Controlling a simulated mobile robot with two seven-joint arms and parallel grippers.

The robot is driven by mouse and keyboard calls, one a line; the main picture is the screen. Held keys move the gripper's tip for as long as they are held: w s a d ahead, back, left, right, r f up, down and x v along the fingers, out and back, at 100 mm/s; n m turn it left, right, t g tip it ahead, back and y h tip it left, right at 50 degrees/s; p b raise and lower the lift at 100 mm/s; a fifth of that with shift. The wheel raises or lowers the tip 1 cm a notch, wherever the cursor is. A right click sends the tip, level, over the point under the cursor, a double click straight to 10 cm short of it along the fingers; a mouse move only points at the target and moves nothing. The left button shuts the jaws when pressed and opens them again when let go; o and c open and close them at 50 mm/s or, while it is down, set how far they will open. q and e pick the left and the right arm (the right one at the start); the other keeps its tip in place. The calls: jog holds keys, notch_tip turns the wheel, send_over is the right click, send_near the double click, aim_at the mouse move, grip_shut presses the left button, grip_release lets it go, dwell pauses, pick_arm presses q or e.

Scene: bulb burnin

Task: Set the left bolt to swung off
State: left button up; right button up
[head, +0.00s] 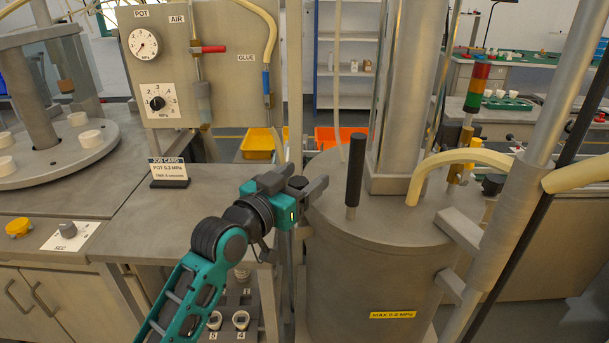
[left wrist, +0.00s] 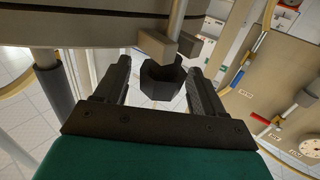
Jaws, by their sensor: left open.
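The pot (head: 345,260) is a grey metal drum with a flat lid (head: 400,215) and a yellow pressure label. The left bolt's dark faceted knob (left wrist: 162,85) shows in the left wrist view, beside a grey metal lug (left wrist: 156,45) at the lid's edge. My left gripper (head: 305,184) is at the pot's left rim, open. In the left wrist view its two fingers (left wrist: 160,70) stand on either side of the knob, with gaps visible. The right bolt's dark knob (head: 493,184) shows at the pot's right side.
A black upright handle (head: 357,165) rises from the lid, right of my gripper. A thick column (head: 400,100) stands behind it. A job card (head: 169,172) stands on the grey bench (head: 150,220) at left. A gauge panel (head: 200,60) is behind.

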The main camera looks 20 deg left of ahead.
pick_arm(q)
jog(key=shift+w+d, duration=0.2)
jog(key=shift+w, duration=0.45)
jog(key=shift+c, duration=0.3)
grip_shut()
